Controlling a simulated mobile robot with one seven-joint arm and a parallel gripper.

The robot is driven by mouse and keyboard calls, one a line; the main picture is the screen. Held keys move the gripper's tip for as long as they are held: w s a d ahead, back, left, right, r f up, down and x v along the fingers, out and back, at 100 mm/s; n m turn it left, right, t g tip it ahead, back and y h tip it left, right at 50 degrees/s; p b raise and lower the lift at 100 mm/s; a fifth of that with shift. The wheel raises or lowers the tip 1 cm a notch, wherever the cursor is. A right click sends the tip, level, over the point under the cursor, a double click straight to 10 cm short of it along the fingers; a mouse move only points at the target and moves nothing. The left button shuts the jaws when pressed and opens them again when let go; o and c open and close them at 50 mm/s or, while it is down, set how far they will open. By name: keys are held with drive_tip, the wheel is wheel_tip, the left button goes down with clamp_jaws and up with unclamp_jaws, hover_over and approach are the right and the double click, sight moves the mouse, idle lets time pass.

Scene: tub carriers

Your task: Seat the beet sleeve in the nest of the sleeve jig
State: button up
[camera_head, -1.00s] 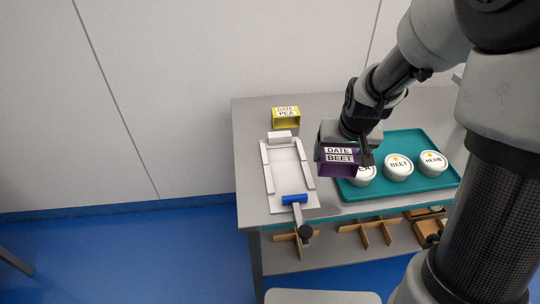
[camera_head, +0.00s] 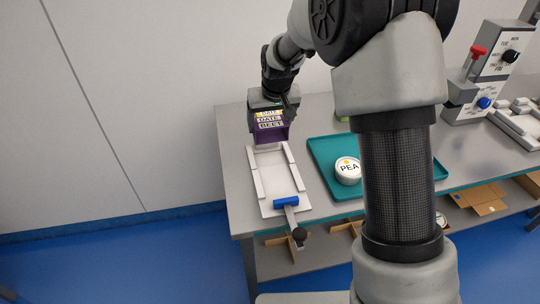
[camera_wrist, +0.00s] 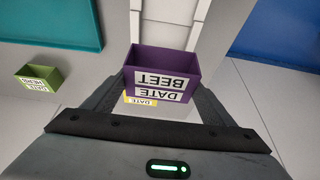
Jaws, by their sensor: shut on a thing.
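The purple beet sleeve (camera_head: 270,137), labelled DATE BEET, is held by my gripper (camera_head: 272,112) over the back end of the sleeve jig. In the wrist view the open-topped sleeve (camera_wrist: 185,62) sits between my gripper's fingers (camera_wrist: 166,88). The sleeve jig (camera_head: 279,180) is a white plate with low side rails and a blue-handled clamp (camera_head: 286,202) at its front. The plate between its rails looks empty. The sleeve and gripper hide the jig's back block. The sleeve appears raised above the jig; the exact gap is unclear.
A yellow sleeve (camera_wrist: 140,100) is mostly hidden behind the beet sleeve. A green sleeve (camera_wrist: 38,80) stands on the table. The teal tray (camera_head: 322,158) with a PEA tub (camera_head: 348,170) lies right of the jig. A dial machine (camera_head: 475,95) stands at right.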

wheel_tip(320, 180, down, 9)
drive_tip(key=shift+f, duration=0.1)
idle(0.3)
